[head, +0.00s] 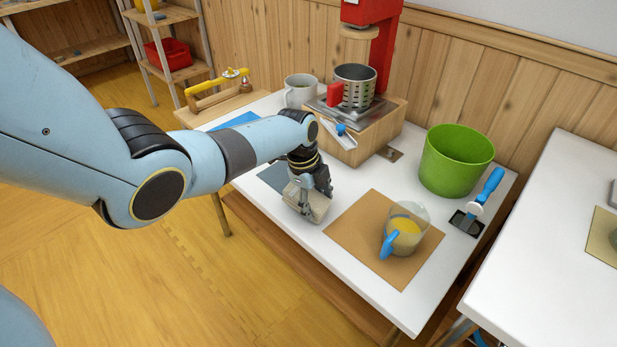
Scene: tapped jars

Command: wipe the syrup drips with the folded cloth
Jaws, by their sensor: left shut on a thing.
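My left gripper (309,186) points down over the white table, left of the brown mat. It is shut on a beige folded cloth (308,203), which is low at the table top; I cannot tell whether it touches. A dark grey mat (271,178) lies just behind the gripper, partly covered by it. My right gripper is not in view.
A glass jug (407,229) with yellow liquid and a blue handle stands on the brown mat (352,226). A green bucket (455,161), a blue-handled tool (490,186), a red press (375,45) and a grey mug (300,90) stand around. A second white table (549,240) is at right.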

